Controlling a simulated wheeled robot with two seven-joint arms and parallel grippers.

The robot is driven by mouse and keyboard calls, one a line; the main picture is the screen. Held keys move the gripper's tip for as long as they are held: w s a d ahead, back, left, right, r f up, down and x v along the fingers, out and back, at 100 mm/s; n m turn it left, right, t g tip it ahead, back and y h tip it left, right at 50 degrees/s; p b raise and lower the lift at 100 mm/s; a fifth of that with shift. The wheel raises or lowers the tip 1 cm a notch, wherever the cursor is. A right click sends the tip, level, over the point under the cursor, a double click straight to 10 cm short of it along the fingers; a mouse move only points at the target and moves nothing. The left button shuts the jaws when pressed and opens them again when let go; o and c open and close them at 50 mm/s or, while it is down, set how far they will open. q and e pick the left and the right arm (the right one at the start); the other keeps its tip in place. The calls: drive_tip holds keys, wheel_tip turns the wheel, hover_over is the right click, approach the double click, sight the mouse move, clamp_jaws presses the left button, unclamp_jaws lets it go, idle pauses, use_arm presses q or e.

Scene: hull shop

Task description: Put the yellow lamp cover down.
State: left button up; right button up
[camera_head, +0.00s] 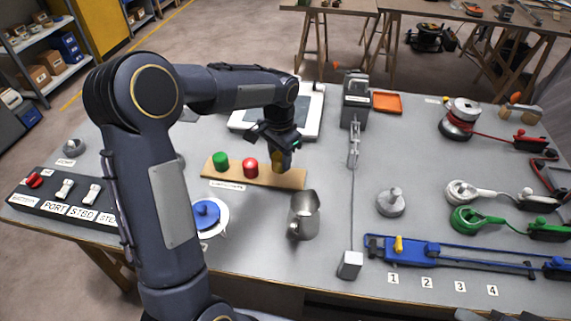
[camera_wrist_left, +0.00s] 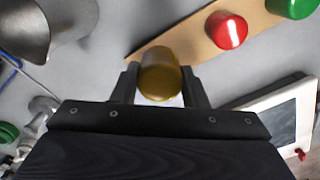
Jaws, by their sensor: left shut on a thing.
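The yellow lamp cover (camera_head: 277,160) is between the fingers of my left gripper (camera_head: 282,162), at the right end of the wooden board (camera_head: 232,178). In the left wrist view the yellow lamp cover (camera_wrist_left: 160,74) sits between both fingertips of the left gripper (camera_wrist_left: 160,85), which is shut on it. I cannot tell whether the cover touches the board. A green cover (camera_head: 220,161) and a red cover (camera_head: 250,168) stand on the board to its left. My right gripper is not in view.
A metal jug (camera_head: 304,214) stands in front of the board, and a blue-knobbed white disc (camera_head: 207,214) is to its left. A white-framed panel (camera_head: 305,118) lies behind. A metal post with a cable (camera_head: 353,150) is to the right. Bare table lies between jug and cable.

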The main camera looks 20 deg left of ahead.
use_arm(q)
drive_tip(key=w+f, duration=0.3)
drive_tip(key=f, duration=0.1)
drive_tip(key=shift+d, duration=0.25)
drive_tip(key=shift+f, duration=1.35)
drive_tip(key=shift+f, duration=0.1)
drive_tip(key=o, duration=1)
drive_tip(key=shift+c, duration=0.2)
